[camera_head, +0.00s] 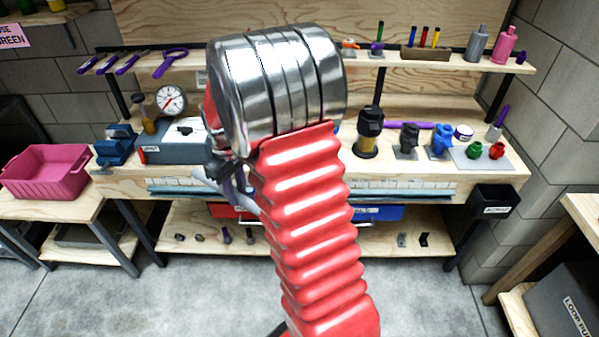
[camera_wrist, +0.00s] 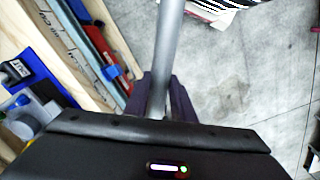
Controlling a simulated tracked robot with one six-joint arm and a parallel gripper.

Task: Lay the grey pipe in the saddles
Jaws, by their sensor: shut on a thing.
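The grey pipe (camera_wrist: 169,45) runs up through the wrist view from between the purple fingers of my gripper (camera_wrist: 160,92). My gripper is shut on it, and the pipe's far end runs out of the top of that view. In the head view my gripper (camera_head: 236,186) is partly hidden behind my arm, in front of the bench's front edge. A short pale stretch of the pipe (camera_head: 207,177) shows beside it. I cannot make out the saddles for certain in either view; my arm covers the middle of the bench.
The workbench (camera_head: 480,183) carries a gauge (camera_head: 171,100), a grey box (camera_head: 180,150) and a blue vise-like tool (camera_head: 116,145) at left. Dark and blue fittings (camera_head: 440,141) stand at right. A pink bin (camera_head: 47,172) is far left. A black box (camera_head: 494,200) hangs at the right end.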

